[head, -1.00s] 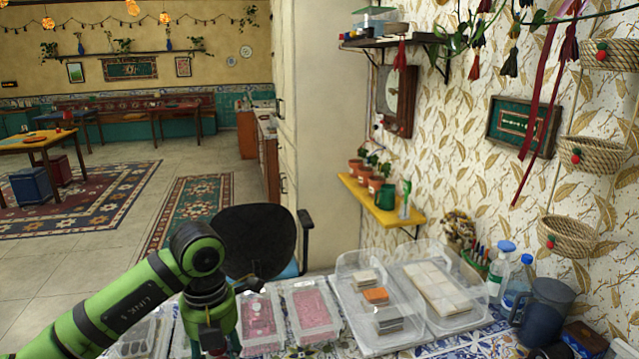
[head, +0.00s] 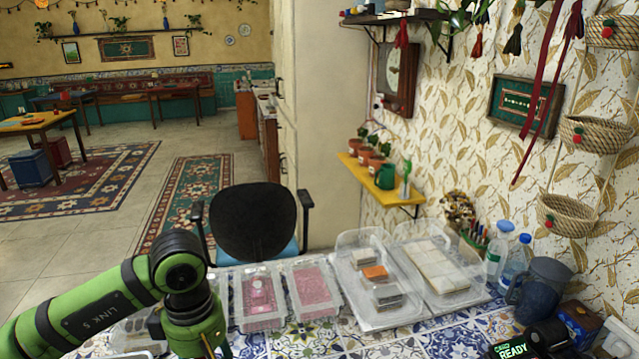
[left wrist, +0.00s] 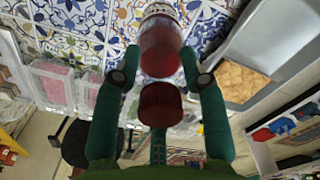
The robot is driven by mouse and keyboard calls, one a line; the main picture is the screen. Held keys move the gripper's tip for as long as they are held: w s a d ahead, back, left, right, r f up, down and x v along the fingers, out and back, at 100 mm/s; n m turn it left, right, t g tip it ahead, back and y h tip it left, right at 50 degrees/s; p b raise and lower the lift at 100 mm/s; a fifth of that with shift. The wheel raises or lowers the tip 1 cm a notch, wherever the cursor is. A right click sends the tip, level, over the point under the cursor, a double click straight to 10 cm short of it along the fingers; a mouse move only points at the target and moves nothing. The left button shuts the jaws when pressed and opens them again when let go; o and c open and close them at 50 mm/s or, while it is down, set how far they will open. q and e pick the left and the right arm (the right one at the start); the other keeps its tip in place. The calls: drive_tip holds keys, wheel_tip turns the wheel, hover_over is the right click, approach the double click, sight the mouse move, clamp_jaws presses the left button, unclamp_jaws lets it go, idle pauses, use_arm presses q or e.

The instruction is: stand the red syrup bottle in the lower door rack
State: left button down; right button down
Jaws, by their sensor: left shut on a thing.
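The red syrup bottle (left wrist: 160,52) is in the left wrist view, with red liquid in a clear body and a dark red ribbed cap (left wrist: 160,104) toward the camera. My left gripper (left wrist: 160,62) is shut on it, a green finger on each side of the body. Blue patterned tiles lie behind the bottle. In the head view my left arm reaches in from the left, and its gripper and the bottle are below the picture's lower edge. I cannot make out the lower door rack in either view. My right gripper is not in view.
Clear trays (head: 354,310) with small blocks and flat pink packs (head: 313,287) lie on the tiled counter. A dark jug (head: 541,292) and clear bottles (head: 512,262) stand by the right wall. A black chair (head: 253,222) is behind the counter. Bare tiles show in front of the trays.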

use_arm(q)
drive_tip(key=s+m, duration=0.1)
drive_tip(key=m, duration=0.4)
drive_tip(key=s+m, duration=0.1)
drive_tip(key=m, duration=0.1)
drive_tip(key=shift+s+a+f, duration=0.15)
drive_tip(key=shift+s+f, duration=0.1)
drive_tip(key=shift+s, duration=0.1)
drive_tip(key=m, duration=0.2)
drive_tip(key=s+m, duration=0.1)
drive_tip(key=m, duration=0.1)
drive_tip(key=s+m, duration=0.1)
drive_tip(key=shift+a+f+m, duration=0.1)
drive_tip(key=shift+f+m, duration=0.15)
drive_tip(key=shift+m, duration=0.15)
drive_tip(key=shift+w, duration=0.15)
